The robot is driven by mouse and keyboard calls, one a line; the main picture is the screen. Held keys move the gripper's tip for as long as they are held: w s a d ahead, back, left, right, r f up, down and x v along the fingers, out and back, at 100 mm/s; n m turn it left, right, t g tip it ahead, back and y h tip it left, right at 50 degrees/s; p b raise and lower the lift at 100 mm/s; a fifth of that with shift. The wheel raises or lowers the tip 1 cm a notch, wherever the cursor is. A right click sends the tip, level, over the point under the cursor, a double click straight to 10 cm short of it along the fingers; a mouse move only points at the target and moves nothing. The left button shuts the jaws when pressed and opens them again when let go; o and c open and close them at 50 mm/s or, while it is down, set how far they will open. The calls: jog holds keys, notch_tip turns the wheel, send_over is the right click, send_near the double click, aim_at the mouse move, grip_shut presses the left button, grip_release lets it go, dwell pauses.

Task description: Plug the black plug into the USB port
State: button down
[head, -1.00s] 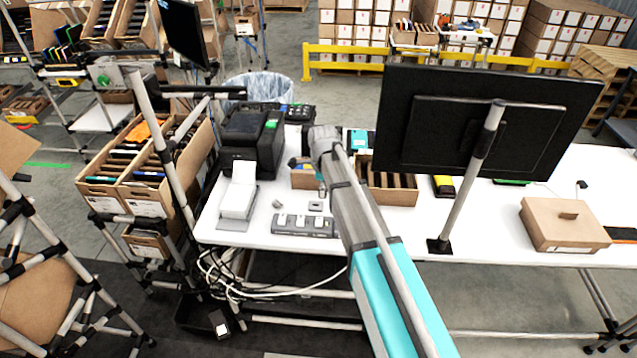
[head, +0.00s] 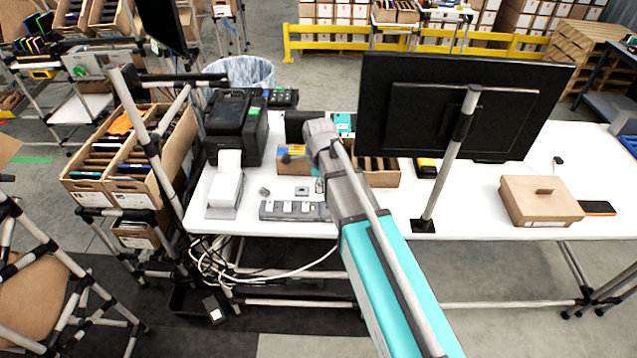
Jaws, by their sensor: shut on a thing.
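My arm reaches up from the bottom right over the white table. Its end is bent down, and the forearm covers most of my gripper (head: 319,186). Only a small grey part of it shows left of the forearm, above the table. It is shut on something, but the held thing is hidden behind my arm. I cannot make out the black plug. A grey strip (head: 270,210) with several white pieces lies near the table's front edge, left of my gripper. I cannot tell whether the USB port is on it.
A black printer (head: 237,127) and a white-grey device (head: 226,190) stand at the table's left. Open cartons (head: 383,180) sit behind my arm. A monitor (head: 462,105) stands to the right, with a closed brown box (head: 541,203) beyond it. Cables (head: 215,262) hang below the left edge.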

dwell(0.3)
jog(key=shift+w+d+f+b, duration=0.6)
jog(key=shift+d+f+b, duration=0.2)
jog(key=shift+d+f, duration=0.05)
jog(key=shift+w+d+f+b, duration=0.55)
jog(key=shift+d+f+b, duration=0.25)
jog(key=shift+d, duration=0.05)
jog(key=shift+f, duration=0.2)
jog(key=shift+f+b, duration=2.65)
jog(key=shift+b, duration=0.25)
jog(key=shift+f+b, duration=0.65)
jog(key=shift+c, duration=2.3)
grip_release()
